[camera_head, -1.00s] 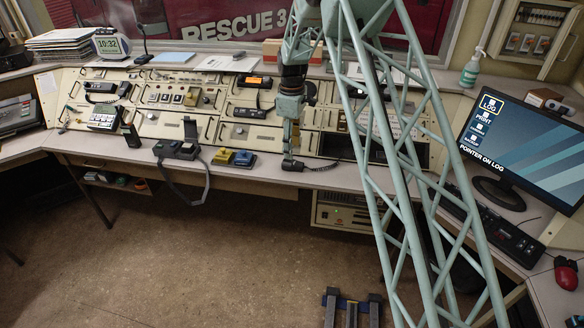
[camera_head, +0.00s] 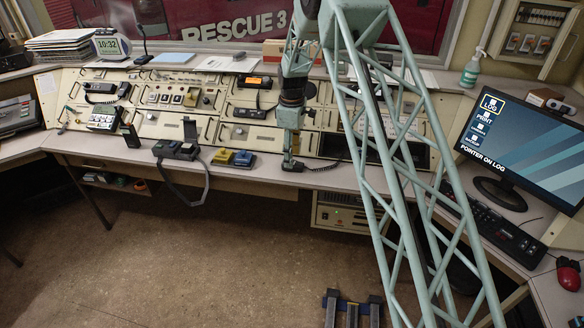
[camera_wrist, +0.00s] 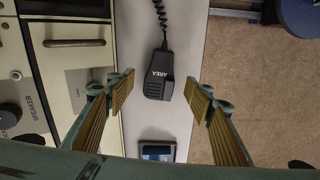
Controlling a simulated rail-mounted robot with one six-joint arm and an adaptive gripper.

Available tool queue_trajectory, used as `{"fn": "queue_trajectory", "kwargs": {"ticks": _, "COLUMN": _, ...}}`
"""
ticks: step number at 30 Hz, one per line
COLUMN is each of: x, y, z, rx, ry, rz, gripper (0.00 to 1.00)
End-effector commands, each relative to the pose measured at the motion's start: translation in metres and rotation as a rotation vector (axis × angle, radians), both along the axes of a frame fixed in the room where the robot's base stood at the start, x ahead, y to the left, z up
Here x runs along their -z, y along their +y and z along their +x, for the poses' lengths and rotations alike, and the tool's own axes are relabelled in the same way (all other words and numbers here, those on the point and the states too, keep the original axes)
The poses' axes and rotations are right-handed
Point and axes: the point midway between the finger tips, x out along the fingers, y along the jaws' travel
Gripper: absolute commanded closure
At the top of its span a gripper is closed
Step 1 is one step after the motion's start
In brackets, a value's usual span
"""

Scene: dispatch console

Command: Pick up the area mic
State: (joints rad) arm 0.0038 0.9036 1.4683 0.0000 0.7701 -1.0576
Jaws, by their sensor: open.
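The area mic (camera_wrist: 159,80) is a black hand mic marked AREA. In the wrist view it lies on the pale desk strip, with its coiled cord running to the top. My gripper (camera_wrist: 160,92) is open, with one ribbed finger on each side of the mic in this view and visible gaps to both. Nothing is held. In the head view my gripper (camera_head: 290,163) points down near the desk's front edge; it hides most of the mic, and the cord (camera_head: 322,168) shows at its right.
The blue box also shows below the mic in the wrist view (camera_wrist: 157,151). Console panels (camera_head: 245,134) rise behind. The desk's front edge is close, with open floor beyond.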

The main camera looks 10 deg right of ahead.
Motion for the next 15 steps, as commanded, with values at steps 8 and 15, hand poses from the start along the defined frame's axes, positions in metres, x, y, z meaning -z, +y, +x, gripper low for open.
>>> {"fn": "queue_trajectory", "kwargs": {"ticks": 8, "x": 0.03, "y": 0.0, "z": 0.0, "rx": 0.0, "ry": 0.0, "rz": 0.0, "gripper": 0.52}}
{"fn": "queue_trajectory", "kwargs": {"ticks": 15, "x": 0.038, "y": 0.0, "z": 0.0, "rx": 0.0, "ry": 0.0, "rz": 0.0, "gripper": 0.52}}
